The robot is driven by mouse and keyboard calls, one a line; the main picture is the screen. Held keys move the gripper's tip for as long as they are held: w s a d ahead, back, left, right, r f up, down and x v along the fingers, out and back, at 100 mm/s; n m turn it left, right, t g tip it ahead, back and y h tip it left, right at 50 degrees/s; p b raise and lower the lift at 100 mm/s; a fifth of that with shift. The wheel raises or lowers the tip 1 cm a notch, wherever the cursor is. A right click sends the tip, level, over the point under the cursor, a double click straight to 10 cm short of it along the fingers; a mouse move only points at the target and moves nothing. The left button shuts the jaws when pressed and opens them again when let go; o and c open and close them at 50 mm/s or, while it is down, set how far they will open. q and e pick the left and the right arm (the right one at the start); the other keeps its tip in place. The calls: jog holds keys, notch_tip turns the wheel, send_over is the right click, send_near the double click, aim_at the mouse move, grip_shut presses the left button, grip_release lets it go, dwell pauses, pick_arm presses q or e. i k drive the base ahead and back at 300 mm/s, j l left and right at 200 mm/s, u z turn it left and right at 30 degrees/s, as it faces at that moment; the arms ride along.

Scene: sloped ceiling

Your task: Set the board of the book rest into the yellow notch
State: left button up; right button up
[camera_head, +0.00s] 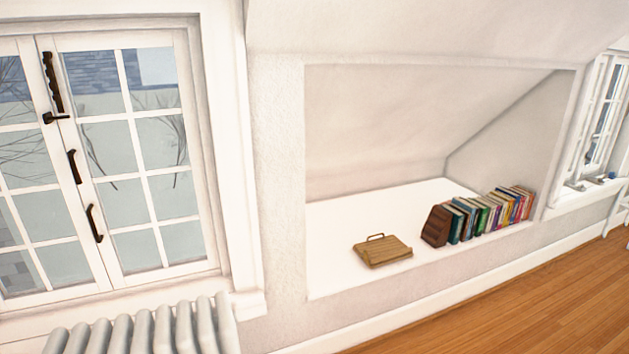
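The book rest (383,252) is a small wooden stand on the white floor of the wall alcove, near its front edge. The rest is too small here to tell a yellow notch or which notch the board sits in. Neither my left nor my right gripper shows in the head view.
A row of several books (485,214) with a dark brown bookend (436,226) stands right of the rest. The white alcove floor (345,220) is clear behind and left. A radiator (150,330) stands below the left window (110,150). The wooden room floor (520,310) is clear.

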aim_at(387, 246)
jog(key=i+l+z, duration=0.1)
jog(key=i+z, duration=1.05)
jog(key=i+l+u, duration=0.1)
jog(key=i, duration=0.3)
jog(key=i+l+u, duration=0.1)
jog(key=i, duration=0.3)
jog(key=i+l+u, duration=0.1)
jog(key=i, duration=0.35)
jog(key=i+l+u, duration=0.25)
jog(key=i, duration=0.15)
